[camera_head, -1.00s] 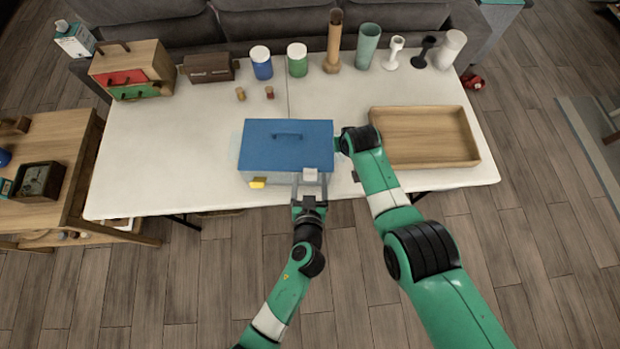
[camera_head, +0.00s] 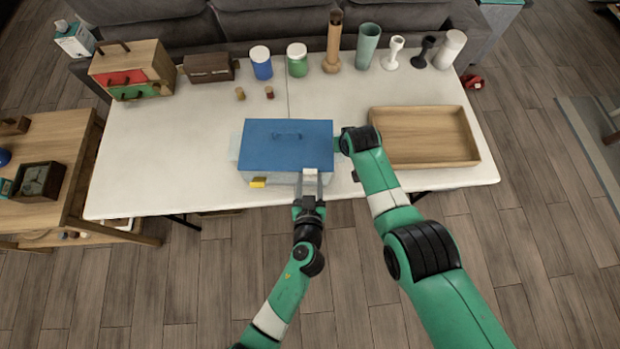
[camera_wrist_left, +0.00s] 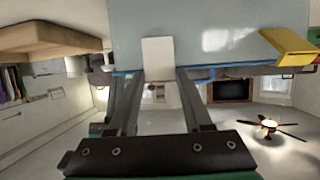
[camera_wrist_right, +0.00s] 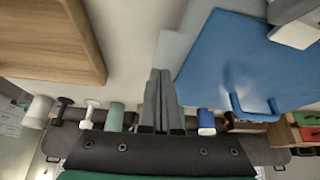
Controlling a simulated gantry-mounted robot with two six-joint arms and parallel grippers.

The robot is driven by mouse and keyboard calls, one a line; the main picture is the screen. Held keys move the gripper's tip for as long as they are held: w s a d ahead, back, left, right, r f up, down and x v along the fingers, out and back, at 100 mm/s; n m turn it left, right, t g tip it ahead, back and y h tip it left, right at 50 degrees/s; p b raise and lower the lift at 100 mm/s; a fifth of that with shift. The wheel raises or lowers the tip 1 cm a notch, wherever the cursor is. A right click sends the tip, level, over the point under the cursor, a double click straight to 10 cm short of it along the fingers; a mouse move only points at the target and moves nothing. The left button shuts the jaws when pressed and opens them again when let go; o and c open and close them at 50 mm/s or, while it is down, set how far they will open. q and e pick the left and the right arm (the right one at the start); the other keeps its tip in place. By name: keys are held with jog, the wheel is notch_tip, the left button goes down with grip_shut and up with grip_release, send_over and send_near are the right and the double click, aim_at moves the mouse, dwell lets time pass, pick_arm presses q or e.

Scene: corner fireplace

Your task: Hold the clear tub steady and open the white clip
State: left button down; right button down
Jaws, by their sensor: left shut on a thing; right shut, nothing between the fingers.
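The clear tub (camera_head: 285,178) stands near the table's front edge, its blue lid (camera_head: 270,150) with a handle on top lying flat over it. The white clip (camera_head: 310,172) is on the front wall, toward the right; it also shows in the left wrist view (camera_wrist_left: 158,58). A yellow clip (camera_head: 258,183) sits at the front left. My left gripper (camera_head: 311,178) is in front of the tub, shut on the white clip, one finger on each side. My right gripper (camera_head: 338,145) is shut and empty beside the tub's right wall; I cannot tell whether it touches.
A wooden tray (camera_head: 425,137) lies right of my right arm. Jars, cups and a brown box (camera_head: 209,69) line the back edge. Two small corks (camera_head: 269,92) lie behind the tub. The white table (camera_head: 150,165) is clear to the left.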

pick_arm(q)
jog(key=shift+s+a+f+t, duration=0.1)
jog(key=shift+s+a+t, duration=0.05)
jog(key=shift+t, duration=0.25)
jog(key=shift+s, duration=0.1)
jog(key=shift+c, duration=1.6)
grip_release()
jog(key=shift+s, duration=0.1)
jog(key=v, duration=1.1)
jog(key=shift+s+f, duration=0.15)
jog(key=shift+s, duration=0.35)
